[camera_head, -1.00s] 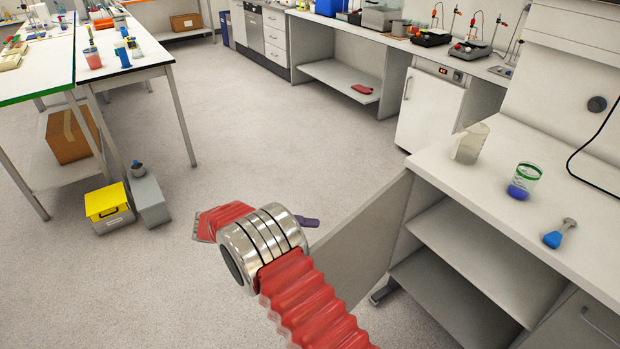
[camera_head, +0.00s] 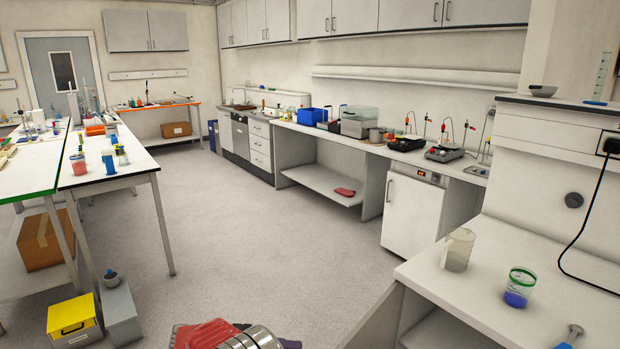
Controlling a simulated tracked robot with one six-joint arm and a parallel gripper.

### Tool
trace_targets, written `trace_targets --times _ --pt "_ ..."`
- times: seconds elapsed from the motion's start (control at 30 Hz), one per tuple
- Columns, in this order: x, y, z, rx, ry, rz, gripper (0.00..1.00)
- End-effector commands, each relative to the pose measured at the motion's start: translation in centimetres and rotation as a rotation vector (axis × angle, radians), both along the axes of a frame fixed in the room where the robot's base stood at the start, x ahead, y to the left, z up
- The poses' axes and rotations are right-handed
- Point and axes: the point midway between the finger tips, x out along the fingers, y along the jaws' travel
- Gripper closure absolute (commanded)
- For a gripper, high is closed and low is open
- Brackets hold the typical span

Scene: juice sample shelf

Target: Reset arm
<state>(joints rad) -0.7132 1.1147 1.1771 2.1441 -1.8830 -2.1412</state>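Only a small part of my arm shows at the bottom edge of the head view, with red sleeve and a silver metal joint. A small dark purple piece peeks out just right of the joint, and I cannot tell what it is. My gripper is not recognisable in this view. I cannot see whether it holds anything.
A white counter (camera_head: 425,272) at right holds a beaker of cloudy liquid (camera_head: 458,250), a green-rimmed beaker with blue liquid (camera_head: 519,288) and a flask (camera_head: 566,340). A yellow-lidded box (camera_head: 74,318) stands on the floor at left. The middle floor (camera_head: 260,235) is clear.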

Motion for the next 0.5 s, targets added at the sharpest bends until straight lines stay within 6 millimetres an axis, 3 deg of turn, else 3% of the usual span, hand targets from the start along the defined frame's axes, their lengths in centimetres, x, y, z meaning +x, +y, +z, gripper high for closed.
trace_targets --times 0.27,0.5 --pt "0.2 0.0 -0.6 0.022 -0.061 0.0 0.74" --pt "2.3 0.7 -2.2 0.104 -0.194 0.054 0.74"
